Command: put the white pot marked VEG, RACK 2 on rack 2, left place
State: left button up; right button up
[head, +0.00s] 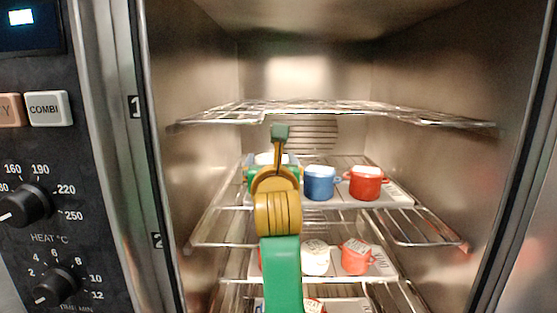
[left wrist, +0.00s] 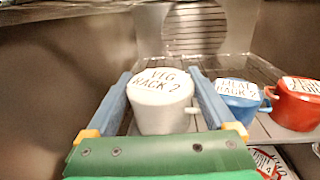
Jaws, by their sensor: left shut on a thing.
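The white pot marked VEG, RACK 2 (left wrist: 160,105) stands upright between the blue fingers of my left gripper (left wrist: 165,104), which is shut on it. In the head view my left gripper (head: 271,174) hides most of the pot; part of its white top (head: 265,158) shows. It is at the left end of the row on rack 2 (head: 436,238), left of a blue pot (head: 319,184) and a red pot (head: 365,185). I cannot tell whether its base touches the surface below. My right gripper is not in view.
The blue pot (left wrist: 238,98) is close to my gripper's right finger. Rack 1 (head: 300,107) is empty above. A lower rack holds a white pot (head: 315,260) and an orange-red pot (head: 356,257). The oven's left wall (head: 195,80) is near.

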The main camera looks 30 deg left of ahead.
aim_at(270, 156)
pick_arm(q)
jog(key=x, duration=0.4)
jog(key=shift+p, duration=0.35)
notch_tip(270, 156, down, 3)
jog(key=shift+s+d+f+p, duration=0.15)
jog(key=shift+d+p, duration=0.05)
jog(key=shift+p, duration=0.3)
jog(key=shift+a+f, duration=0.1)
jog(key=shift+f, duration=0.1)
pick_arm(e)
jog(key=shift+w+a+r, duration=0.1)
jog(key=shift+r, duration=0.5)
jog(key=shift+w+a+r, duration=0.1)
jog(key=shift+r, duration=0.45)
pick_arm(q)
jog(key=o, duration=1.3)
jog(key=shift+f, duration=0.2)
jog(key=shift+o, duration=0.6)
jog(key=shift+r, duration=0.35)
jog(key=b+v, duration=0.4)
jog(key=v, duration=0.8)
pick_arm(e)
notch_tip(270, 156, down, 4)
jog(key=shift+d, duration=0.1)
